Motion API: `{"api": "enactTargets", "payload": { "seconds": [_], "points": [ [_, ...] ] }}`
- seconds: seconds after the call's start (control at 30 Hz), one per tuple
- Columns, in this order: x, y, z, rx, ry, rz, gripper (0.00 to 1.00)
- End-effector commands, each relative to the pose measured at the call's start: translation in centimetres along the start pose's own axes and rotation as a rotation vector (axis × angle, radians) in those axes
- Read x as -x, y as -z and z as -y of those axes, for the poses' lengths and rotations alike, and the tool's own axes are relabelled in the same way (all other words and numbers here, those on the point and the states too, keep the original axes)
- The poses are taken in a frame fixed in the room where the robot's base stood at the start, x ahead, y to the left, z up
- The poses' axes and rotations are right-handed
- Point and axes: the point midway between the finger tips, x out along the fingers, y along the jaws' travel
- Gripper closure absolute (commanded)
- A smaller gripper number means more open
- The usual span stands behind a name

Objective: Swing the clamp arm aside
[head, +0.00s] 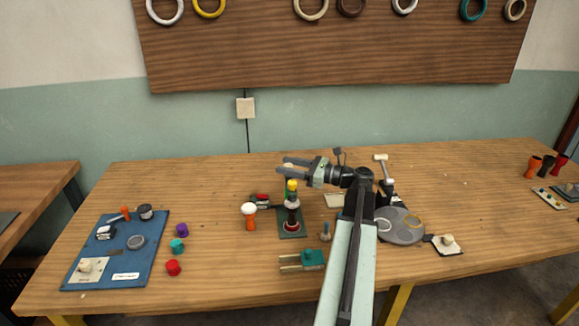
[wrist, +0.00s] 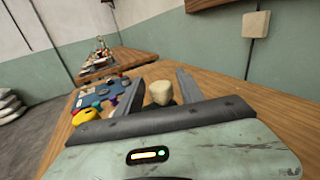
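The fixture has a dark green base plate (head: 286,234), a dark upright goblet-shaped piece (head: 292,216) and a yellow knob (head: 291,186) on top. A small red and black part (head: 262,199) shows just left of it; I cannot tell which part is the clamp arm. My gripper (head: 284,166) is above and behind the knob in the picture, pointing left. Its fingers (wrist: 159,90) are apart, with nothing held. A cream rounded top (wrist: 160,92) shows between and beyond them in the wrist view. A yellow rounded thing (wrist: 84,116) is at lower left there.
An orange goblet drum with a white top (head: 250,216) stands left of the fixture. A blue mat (head: 150,255) with parts is farther left, beside several coloured cups. A green block (head: 313,258) is in front; a grey round tray (head: 402,236) is right. The far-right table middle is clear.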

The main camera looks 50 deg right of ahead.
Motion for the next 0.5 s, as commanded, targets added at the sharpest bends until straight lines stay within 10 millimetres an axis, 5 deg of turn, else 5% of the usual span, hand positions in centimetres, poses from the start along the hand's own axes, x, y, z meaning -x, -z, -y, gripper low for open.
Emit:
{"api": "enactTargets", "payload": {
  "seconds": [0.03, 0.13, 0.5],
  "points": [
    [0.02, 0.0, 0.0, 0.0, 0.0, 0.0, 0.72],
    [0.04, 0.0, 0.01, 0.0, 0.0, 0.0, 1.0],
    [0.11, 0.01, 0.04, 0.001, 0.001, 0.0, 1.0]
  ]
}}
